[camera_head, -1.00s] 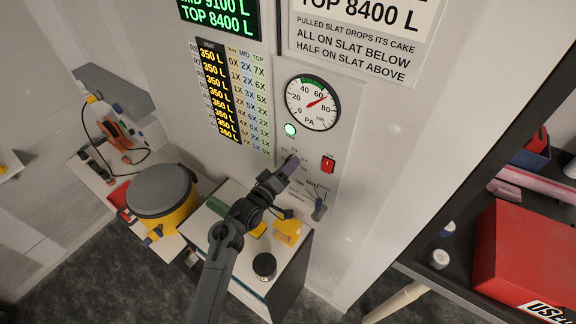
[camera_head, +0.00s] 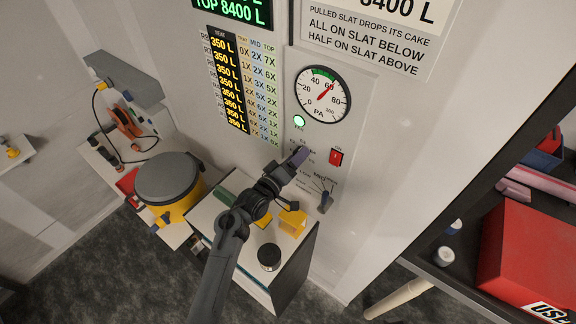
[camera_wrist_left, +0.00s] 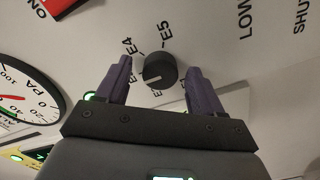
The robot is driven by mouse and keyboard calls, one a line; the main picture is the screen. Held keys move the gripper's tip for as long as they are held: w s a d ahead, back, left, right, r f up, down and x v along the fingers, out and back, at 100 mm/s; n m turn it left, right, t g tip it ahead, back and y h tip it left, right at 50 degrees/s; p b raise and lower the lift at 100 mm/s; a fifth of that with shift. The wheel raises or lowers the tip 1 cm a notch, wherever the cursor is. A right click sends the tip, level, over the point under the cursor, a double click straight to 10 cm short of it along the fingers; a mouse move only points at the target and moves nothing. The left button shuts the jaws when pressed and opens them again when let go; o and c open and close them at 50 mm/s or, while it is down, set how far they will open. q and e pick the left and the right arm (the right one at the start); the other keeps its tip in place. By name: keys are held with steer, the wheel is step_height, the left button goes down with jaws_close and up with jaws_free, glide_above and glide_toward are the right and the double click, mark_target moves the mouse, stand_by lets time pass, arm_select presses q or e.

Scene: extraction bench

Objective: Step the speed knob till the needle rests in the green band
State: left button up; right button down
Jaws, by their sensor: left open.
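The round white PA gauge (camera_head: 318,95) has a green band along its upper edge. Its red needle points up and right, close to 60, near the band's right end; I cannot tell whether it is inside the band. My left gripper (camera_head: 299,157) is at the panel below the gauge. In the left wrist view the black speed knob (camera_wrist_left: 160,70) sits between the open fingers of my left gripper (camera_wrist_left: 160,80), apart from both. Labels E4 and E5 show beside the knob; other labels are partly hidden. My right gripper is out of view.
A lit green lamp (camera_head: 299,121) and a red switch (camera_head: 336,157) flank the area above the gripper. A lever (camera_head: 325,202) is at lower right. A white-topped cabinet (camera_head: 247,272) with a black knob-like item (camera_head: 269,257) and yellow block (camera_head: 292,222) stands below.

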arm_select(q)
steer(key=b+v, duration=0.1)
steer(key=v, duration=0.9)
steer(key=shift+s+b, duration=0.3)
steer(key=shift+a, duration=0.15)
steer(key=s+a+f+g+y+p, duration=0.3)
steer(key=s+a+f, duration=0.1)
steer(key=s+f, duration=0.9)
steer(key=s+a+r+m+g+y, duration=0.2)
steer(key=s+a, duration=0.2)
steer(key=s, duration=0.3)
steer(key=s+a+r+m+g+y+p, duration=0.1)
steer(key=s+a+r+m+g+y, duration=0.1)
steer(key=s, duration=0.5)
steer(key=s+a+r+m+g+y, duration=0.1)
steer(key=s+a+m+g+y, duration=0.1)
steer(key=s, duration=0.5)
steer(key=a+g+y, duration=0.1)
steer(key=a+g, duration=0.1)
steer(key=a, duration=0.1)
steer(key=shift+s+a+r+p, duration=0.15)
steer(key=shift+a+r+p, duration=0.25)
